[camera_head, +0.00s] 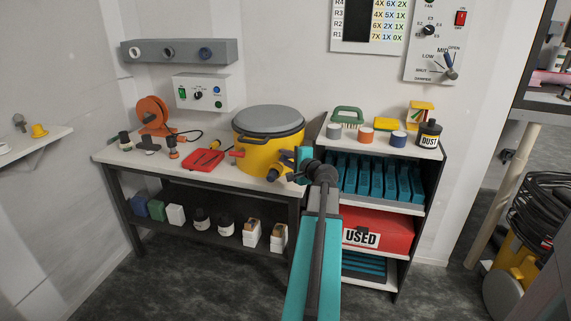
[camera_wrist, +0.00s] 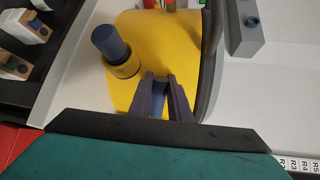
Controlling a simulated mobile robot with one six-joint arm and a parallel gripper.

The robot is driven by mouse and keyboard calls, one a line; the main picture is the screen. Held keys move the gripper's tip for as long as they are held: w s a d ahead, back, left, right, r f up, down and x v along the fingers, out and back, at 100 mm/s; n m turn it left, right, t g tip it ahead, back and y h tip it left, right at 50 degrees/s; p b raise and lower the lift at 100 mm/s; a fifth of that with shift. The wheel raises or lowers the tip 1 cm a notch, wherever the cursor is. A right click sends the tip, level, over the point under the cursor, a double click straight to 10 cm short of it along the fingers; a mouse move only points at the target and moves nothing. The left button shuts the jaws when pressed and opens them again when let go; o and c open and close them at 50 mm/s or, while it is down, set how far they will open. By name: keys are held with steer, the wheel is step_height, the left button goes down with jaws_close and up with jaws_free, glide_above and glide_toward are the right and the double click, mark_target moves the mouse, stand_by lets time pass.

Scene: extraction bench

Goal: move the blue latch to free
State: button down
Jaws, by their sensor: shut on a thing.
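A yellow drum (camera_head: 257,152) with a grey lid (camera_head: 268,119) stands at the right end of the bench. In the wrist view the yellow drum wall (camera_wrist: 186,58) fills the middle. My gripper (camera_wrist: 161,77) is at the drum's side, its two dark fingers shut on the blue latch (camera_wrist: 160,86). Only a small blue part of the latch shows between the fingers. In the head view my gripper (camera_head: 287,165) reaches the drum's right side, and I cannot make out the latch there.
A dark-capped round port (camera_wrist: 111,43) sticks out of the drum beside my fingers. A red tray (camera_head: 204,160) lies left of the drum. A shelf rack (camera_head: 419,153) with teal cartridges stands right of it, close behind my arm.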

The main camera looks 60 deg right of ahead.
steer(key=shift+f+n+b, duration=0.3)
steer(key=shift+n+b, duration=0.3)
steer(key=shift+b, duration=0.05)
steer(key=c, duration=1.6)
jaws_free()
steer(key=shift+c, duration=0.2)
steer(key=shift+r, duration=0.1)
steer(key=b+v, duration=0.1)
steer(key=v, duration=1)
steer(key=shift+s+a+b, duration=0.2)
steer(key=shift+b, duration=0.2)
steer(key=b+v, duration=0.2)
steer(key=b, duration=0.3)
steer(key=shift+w, duration=0.1)
